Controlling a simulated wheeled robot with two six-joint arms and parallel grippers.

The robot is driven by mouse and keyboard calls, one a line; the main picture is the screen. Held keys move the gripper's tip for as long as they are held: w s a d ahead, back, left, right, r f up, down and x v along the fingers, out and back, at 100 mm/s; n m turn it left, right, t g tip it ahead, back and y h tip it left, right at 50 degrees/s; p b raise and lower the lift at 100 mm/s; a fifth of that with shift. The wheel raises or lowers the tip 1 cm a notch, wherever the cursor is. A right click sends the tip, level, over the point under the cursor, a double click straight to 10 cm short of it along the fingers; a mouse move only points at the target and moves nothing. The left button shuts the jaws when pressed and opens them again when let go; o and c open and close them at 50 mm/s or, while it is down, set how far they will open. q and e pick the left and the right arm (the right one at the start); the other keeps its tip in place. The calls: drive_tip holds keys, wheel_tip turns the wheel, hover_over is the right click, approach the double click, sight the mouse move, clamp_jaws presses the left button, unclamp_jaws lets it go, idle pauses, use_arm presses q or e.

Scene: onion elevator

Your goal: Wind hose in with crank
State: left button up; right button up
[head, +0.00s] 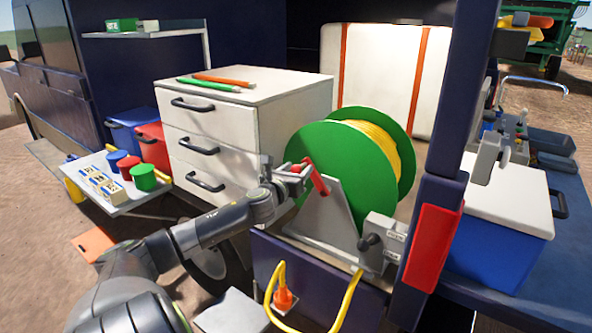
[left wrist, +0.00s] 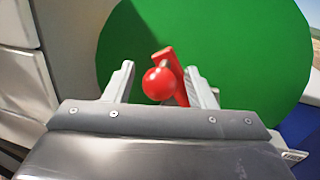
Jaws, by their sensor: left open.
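A green reel (head: 345,150) with yellow hose (head: 383,140) wound on it stands on a grey stand (head: 325,212). The red crank (head: 319,180) is on the reel's near face. My left gripper (head: 296,170) is at the crank. In the left wrist view, the round red crank knob (left wrist: 159,84) sits between the two spread fingers of my left gripper (left wrist: 160,85), with space on both sides. The red crank arm (left wrist: 175,68) runs behind it against the green disc (left wrist: 225,50). The hose's free length (head: 347,300) hangs down at the front. My right gripper is not in view.
A grey box with a dark knob (head: 371,242) stands right of the reel stand. A white drawer cabinet (head: 215,135) is close on the left. An orange plug-like piece (head: 285,298) is on the hose below. A blue cooler (head: 490,240) stands on the right.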

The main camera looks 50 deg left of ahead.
use_arm(q)
clamp_jaws()
idle(0.3)
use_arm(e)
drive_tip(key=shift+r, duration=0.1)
